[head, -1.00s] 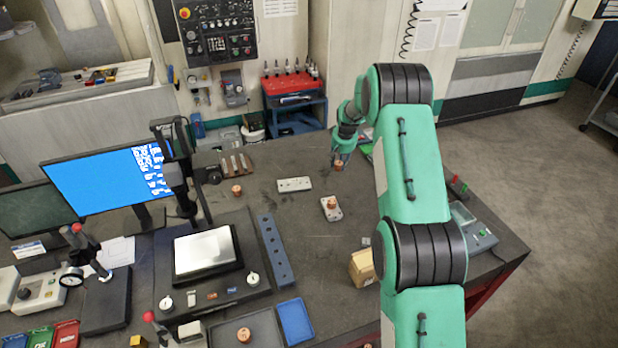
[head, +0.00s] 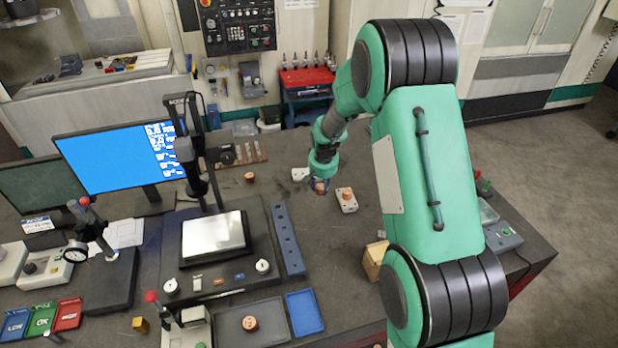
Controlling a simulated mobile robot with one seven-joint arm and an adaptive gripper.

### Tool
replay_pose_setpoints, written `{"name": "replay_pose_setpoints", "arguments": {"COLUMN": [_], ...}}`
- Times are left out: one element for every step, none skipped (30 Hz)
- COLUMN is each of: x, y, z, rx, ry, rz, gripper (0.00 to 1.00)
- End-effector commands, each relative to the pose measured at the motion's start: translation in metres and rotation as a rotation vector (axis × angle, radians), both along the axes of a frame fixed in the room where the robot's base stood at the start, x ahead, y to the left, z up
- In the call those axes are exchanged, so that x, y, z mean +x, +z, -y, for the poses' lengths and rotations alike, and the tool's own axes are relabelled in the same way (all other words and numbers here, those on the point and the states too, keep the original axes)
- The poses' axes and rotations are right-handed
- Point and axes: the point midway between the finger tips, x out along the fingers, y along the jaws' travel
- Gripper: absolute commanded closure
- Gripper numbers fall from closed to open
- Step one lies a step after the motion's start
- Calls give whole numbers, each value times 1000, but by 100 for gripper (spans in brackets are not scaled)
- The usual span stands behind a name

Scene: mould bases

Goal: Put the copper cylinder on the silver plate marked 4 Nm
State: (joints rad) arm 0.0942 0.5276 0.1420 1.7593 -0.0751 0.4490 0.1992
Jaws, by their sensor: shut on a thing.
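My gripper (head: 321,187) is at the end of the green arm, low over the middle of the dark table in the head view. It is shut on a copper cylinder, mostly hidden by the fingers. The plate markings are too small to read. I cannot tell how high the held cylinder is above the table.
A loose copper cylinder (head: 249,176) stands at the left back, and another (head: 249,323) is in a dark tray (head: 275,336). A blue holed bar (head: 287,240), a blue tray (head: 304,312) and a cardboard box (head: 375,259) lie nearer. The table between bar and box is clear.

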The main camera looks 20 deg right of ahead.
Motion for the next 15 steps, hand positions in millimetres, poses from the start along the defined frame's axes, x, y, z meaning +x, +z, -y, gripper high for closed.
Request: {"name": "replay_pose_setpoints", "arguments": {"x": [-2, -4, -5, -6, -6, -7, -7, -7, -7, -7, -7, -7, -7, -7, -6], "y": [0, 0, -1, -1, -1, -1, -1, -1, -1, -1, -1, -1, -1, -1, -1], "z": [-4, -5, -7, -8, -8, -8, -8, -8, -8, -8, -8, -8, -8, -8, -8], "rx": [0, 0, 0, 0, 0, 0, 0, 0, 0, 0, 0, 0, 0, 0, 0], "ry": [1, 1, 1, 1, 0, 0, 0, 0, 0, 0, 0, 0, 0, 0, 0], "rz": [2, 3, 3, 3, 2, 2, 2, 2, 2, 2, 2, 2, 2, 2, 2], "gripper": [100, 100, 100, 100, 100, 100, 100, 100, 100, 100, 100, 100, 100, 100, 100]}}
